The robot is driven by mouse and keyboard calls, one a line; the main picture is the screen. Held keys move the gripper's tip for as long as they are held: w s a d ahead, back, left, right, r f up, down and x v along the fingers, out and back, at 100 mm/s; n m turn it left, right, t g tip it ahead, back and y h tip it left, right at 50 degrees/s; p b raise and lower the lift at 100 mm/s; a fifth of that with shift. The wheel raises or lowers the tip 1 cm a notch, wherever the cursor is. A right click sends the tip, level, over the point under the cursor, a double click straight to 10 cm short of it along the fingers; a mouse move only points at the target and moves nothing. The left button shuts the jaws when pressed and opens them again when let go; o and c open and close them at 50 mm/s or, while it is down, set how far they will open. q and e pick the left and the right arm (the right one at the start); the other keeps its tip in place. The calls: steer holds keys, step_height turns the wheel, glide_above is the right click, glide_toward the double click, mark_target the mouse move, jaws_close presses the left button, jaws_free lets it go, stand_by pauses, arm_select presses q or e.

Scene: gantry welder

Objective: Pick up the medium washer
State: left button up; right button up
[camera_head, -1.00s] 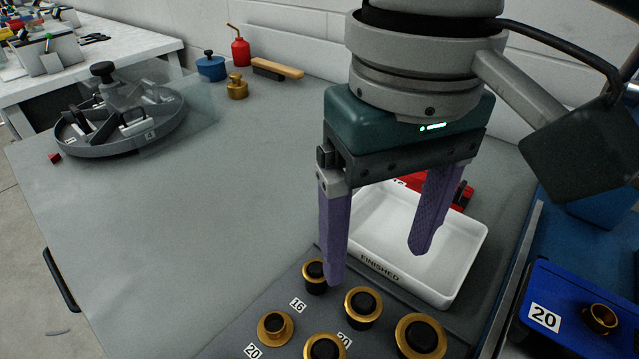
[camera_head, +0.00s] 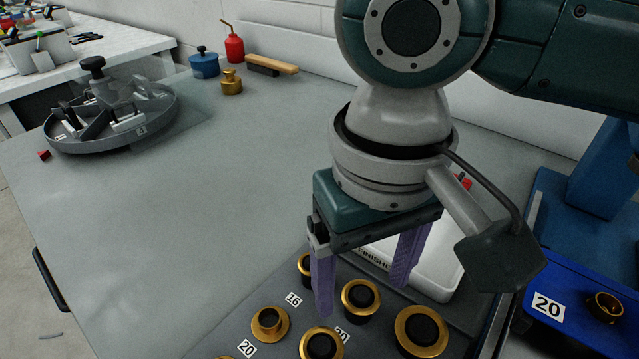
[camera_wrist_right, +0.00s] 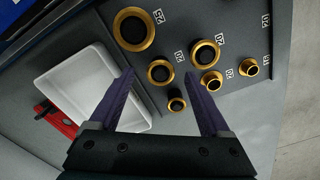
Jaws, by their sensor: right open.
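Several gold washers sit on black posts on a dark grey board at the front of the bench, with labels such as 16 and 20. A mid-sized one (camera_head: 361,296) stands behind a larger one (camera_head: 421,331) and also shows in the right wrist view (camera_wrist_right: 160,72). A flanged gold piece (camera_head: 270,323) is to the left. Which is the medium washer I cannot tell for certain. My right gripper (camera_head: 362,299), with purple fingers, is open and empty above the board's back row. Its fingers partly hide a small washer (camera_head: 304,264). My left gripper is not in view.
A white FINISHED tray (camera_head: 440,288) lies behind the board, partly hidden by my right arm. A blue bin (camera_head: 570,325) labelled 20 is at the right. A round grey divided tray (camera_head: 110,122) stands far left. The bench's middle is clear.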

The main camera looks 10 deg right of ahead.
steer(key=shift+f+p, duration=0.25)
steer(key=shift+p, duration=0.1)
stand_by(0.3)
steer(key=shift+c, duration=0.2)
jaws_close()
stand_by(0.3)
